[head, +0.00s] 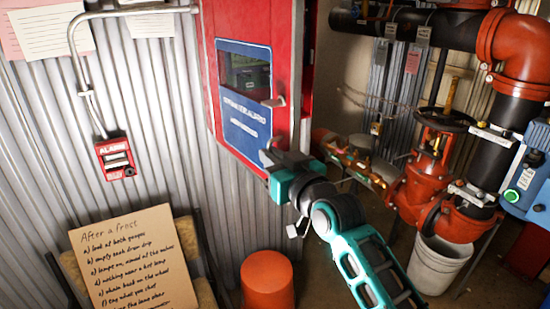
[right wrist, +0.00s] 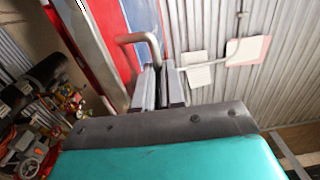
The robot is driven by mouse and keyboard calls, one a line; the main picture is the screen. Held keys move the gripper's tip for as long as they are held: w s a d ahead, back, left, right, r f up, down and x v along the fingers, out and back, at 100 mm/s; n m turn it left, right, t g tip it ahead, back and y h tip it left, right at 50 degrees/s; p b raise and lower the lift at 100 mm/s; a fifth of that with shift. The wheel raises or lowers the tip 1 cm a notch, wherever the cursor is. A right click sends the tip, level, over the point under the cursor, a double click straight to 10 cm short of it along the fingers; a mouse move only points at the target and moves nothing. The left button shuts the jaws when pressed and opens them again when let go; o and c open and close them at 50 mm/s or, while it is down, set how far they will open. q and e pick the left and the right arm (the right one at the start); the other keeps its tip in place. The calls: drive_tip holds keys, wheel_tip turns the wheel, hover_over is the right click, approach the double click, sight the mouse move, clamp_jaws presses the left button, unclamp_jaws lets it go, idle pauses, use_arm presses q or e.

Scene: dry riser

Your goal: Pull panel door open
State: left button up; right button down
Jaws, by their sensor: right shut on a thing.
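The red panel door (head: 228,20) has a blue face with a window and hangs on the corrugated wall in the head view. A dark strip shows along its right edge; I cannot tell how far the door stands from its frame. A grey bent handle (right wrist: 143,37) shows in the right wrist view, and part of it shows on the door in the head view (head: 277,101). My right gripper (head: 268,153) is at the door's lower right edge. Its fingers (right wrist: 158,86) are shut on the handle, which runs down between them. My left gripper is out of view.
A red alarm box (head: 115,158) is on the wall at left. A handwritten board (head: 135,255) leans on a chair below it. An orange bin (head: 267,280) stands under the door. Red pipes with valves (head: 430,185) and a white bucket (head: 438,265) fill the right side.

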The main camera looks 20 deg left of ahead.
drive_tip(key=shift+a+r, duration=0.1)
drive_tip(key=shift+r, duration=0.35)
drive_tip(key=c, duration=1.6)
unclamp_jaws()
drive_tip(key=shift+c, duration=0.2)
drive_tip(key=shift+o, duration=1.4)
drive_tip(key=shift+a+f, duration=0.2)
drive_tip(key=shift+f, duration=0.05)
drive_tip(key=shift+o, duration=0.7)
drive_tip(key=shift+d+f, duration=0.15)
drive_tip(key=v, duration=1.3)
drive_tip(key=shift+c, duration=0.2)
